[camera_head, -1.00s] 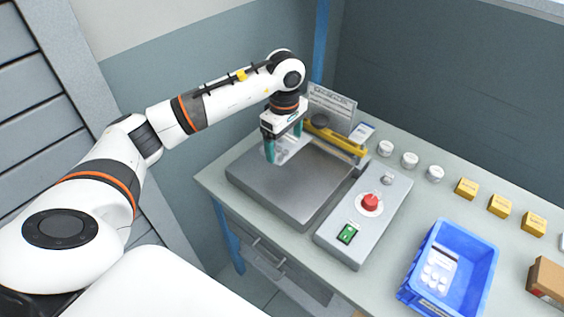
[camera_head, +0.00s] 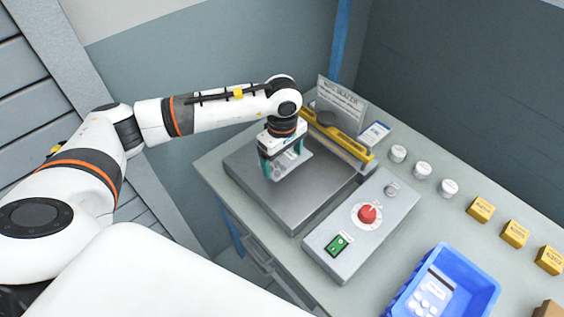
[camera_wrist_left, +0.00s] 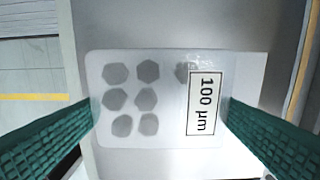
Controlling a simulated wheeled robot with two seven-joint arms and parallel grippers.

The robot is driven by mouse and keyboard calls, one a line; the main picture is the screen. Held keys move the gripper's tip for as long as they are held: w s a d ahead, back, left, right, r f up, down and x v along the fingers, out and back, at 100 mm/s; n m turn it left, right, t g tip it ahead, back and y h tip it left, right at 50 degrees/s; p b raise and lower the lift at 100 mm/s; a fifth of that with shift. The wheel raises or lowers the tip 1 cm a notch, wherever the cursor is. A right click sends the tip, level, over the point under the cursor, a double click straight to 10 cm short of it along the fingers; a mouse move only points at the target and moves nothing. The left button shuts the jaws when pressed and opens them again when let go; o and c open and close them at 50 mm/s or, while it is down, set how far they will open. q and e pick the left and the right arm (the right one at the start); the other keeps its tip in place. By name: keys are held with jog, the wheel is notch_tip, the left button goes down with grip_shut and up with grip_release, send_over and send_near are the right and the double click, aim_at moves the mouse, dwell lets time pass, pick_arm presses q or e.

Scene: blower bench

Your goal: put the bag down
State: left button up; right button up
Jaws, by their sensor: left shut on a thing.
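The bag (camera_wrist_left: 146,100) is clear, with several grey six-sided pieces and a white label reading "100 µm". It shows small and pale in the head view (camera_head: 291,164), over the grey metal plate (camera_head: 315,190) of the sealer. My left gripper (camera_head: 284,168) has teal fingers and is shut on the bag, one finger at each side edge in the left wrist view (camera_wrist_left: 162,118). The bag lies roughly flat, low over the plate; I cannot tell whether it touches. My right gripper is not in view.
The sealer's yellow bar (camera_head: 338,136) and a sign (camera_head: 341,103) stand behind the plate. A grey control box (camera_head: 362,225) with a red knob is at its right. A blue bin (camera_head: 470,280), white jars (camera_head: 422,170) and yellow boxes (camera_head: 515,234) fill the bench's right side.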

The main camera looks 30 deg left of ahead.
aim_at(282, 161)
pick_arm(q)
notch_tip(282, 161, down, 3)
jog(key=shift+f+p, duration=0.1)
jog(key=shift+p, duration=0.2)
jog(key=shift+f+b, duration=0.15)
jog(key=shift+b, duration=0.15)
jog(key=o, duration=0.8)
jog(key=shift+o, duration=0.2)
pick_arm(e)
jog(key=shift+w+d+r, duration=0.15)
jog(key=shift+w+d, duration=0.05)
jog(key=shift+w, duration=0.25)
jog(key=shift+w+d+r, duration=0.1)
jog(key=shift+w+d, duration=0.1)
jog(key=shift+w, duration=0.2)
pick_arm(q)
jog(key=shift+r+p, duration=0.35)
jog(key=shift+p, duration=0.05)
jog(key=shift+r+b, duration=0.3)
jog(key=shift+b, duration=0.05)
notch_tip(282, 161, up, 10)
jog(key=shift+f+b, duration=0.15)
jog(key=shift+b, duration=1.1)
jog(key=shift+r, duration=0.75)
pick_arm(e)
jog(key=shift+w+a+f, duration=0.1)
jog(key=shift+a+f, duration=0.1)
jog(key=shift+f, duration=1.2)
